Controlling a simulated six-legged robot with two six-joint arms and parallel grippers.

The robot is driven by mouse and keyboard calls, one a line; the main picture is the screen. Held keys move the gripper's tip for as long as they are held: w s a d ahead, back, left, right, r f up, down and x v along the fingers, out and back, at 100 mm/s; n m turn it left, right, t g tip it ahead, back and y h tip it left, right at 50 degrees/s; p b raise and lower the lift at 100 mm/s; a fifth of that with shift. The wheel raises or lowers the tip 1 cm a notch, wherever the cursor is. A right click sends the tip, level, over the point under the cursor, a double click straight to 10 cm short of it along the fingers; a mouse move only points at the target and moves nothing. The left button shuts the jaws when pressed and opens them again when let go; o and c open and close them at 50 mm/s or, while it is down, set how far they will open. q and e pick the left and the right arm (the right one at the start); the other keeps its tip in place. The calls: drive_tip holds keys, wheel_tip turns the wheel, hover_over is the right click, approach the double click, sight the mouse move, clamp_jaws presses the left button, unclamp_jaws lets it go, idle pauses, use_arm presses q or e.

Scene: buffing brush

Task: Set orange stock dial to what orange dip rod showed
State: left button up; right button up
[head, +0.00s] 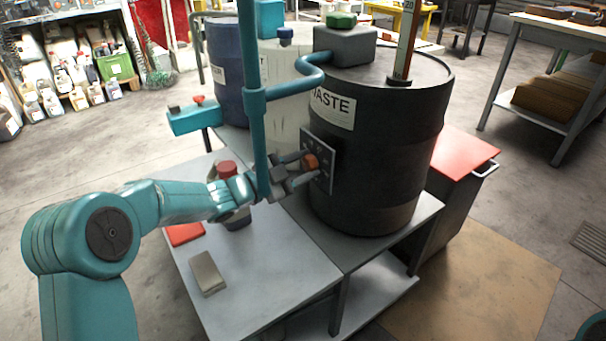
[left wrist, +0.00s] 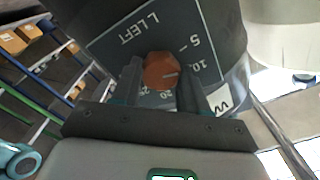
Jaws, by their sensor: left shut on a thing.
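The orange dial (head: 311,161) sits on a dark plate (head: 321,143) on the front of the black drum (head: 385,150). My left gripper (head: 300,168) is shut on the dial, which shows between its fingers in the left wrist view (left wrist: 161,70). There the plate (left wrist: 125,45) reads "L LEFT" with 5, 10, 20 and 25 around the dial. A light mark on the dial points right, below the 10; its exact reading is unclear. A dip rod (head: 405,40) with an orange edge stands in the black drum's top, with 20 near its upper end. My right gripper is out of view.
A teal upright pipe (head: 258,110) stands close beside my left gripper. A blue drum (head: 222,70) and a pale drum (head: 285,95) stand behind. A red-capped container (head: 229,169) and a tan block (head: 207,273) are on the grey bench (head: 265,265).

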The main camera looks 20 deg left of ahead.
use_arm(q)
drive_tip(key=shift+f+m+b, duration=0.15)
drive_tip(key=shift+m+b, duration=0.75)
drive_tip(key=shift+m, duration=0.7)
drive_tip(key=o, duration=1.1)
drive_tip(key=shift+c, duration=0.2)
drive_tip(key=shift+s+a, duration=0.1)
drive_tip(key=shift+s+a+r, duration=0.2)
drive_tip(key=shift+s+a, duration=0.05)
drive_tip(key=p+v, duration=0.3)
drive_tip(key=v, duration=1.2)
drive_tip(key=shift+s, duration=0.2)
